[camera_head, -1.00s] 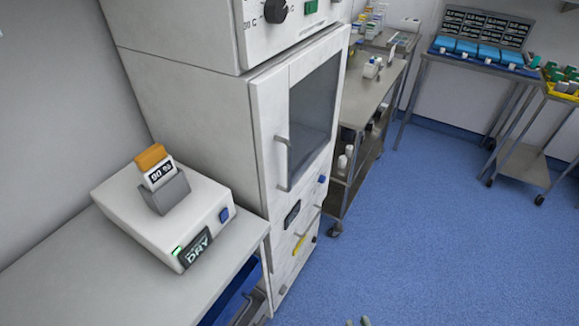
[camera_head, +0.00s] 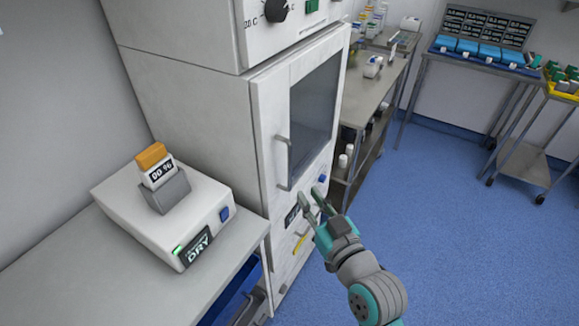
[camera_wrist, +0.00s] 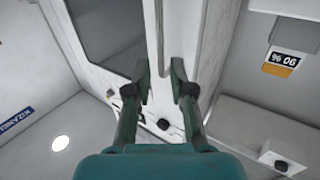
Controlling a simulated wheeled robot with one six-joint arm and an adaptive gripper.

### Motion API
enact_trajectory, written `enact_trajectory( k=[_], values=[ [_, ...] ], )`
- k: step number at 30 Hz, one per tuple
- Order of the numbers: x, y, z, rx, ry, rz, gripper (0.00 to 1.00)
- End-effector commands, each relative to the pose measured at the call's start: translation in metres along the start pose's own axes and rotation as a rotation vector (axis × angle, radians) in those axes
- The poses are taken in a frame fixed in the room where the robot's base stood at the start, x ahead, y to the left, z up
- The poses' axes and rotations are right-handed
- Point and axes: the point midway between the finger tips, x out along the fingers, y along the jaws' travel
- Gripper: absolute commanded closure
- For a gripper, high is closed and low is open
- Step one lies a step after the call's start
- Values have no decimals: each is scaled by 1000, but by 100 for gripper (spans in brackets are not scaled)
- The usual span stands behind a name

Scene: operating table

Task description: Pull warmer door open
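The warmer is a tall white cabinet with a door (camera_head: 268,115) that has a dark window (camera_head: 315,105) and looks shut. A grey vertical handle (camera_head: 283,165) is on the door's left side. My gripper (camera_head: 311,194) is open and empty, in front of the cabinet, below and right of the handle's lower end and apart from it. In the wrist view my gripper's fingers (camera_wrist: 160,68) are spread and tilted up at the cabinet. The door's dark window (camera_wrist: 108,35) is at upper left there. A pale strip runs up between the fingers; I cannot tell whether it is the handle.
A bench (camera_head: 65,265) at left carries a white box marked DRY (camera_head: 130,205) with an orange-topped card. A steel cart (camera_head: 385,80) stands right. Blue floor (camera_head: 450,250) is clear.

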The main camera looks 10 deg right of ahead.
Motion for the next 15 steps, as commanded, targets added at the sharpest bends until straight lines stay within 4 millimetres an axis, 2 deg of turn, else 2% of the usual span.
enact_trajectory(
  k=[8, 15],
  values=[
    [24, -1, -3, -4, 3, -4, 78],
    [65, -1, -3, -3, 3, -4, 78]
  ],
)
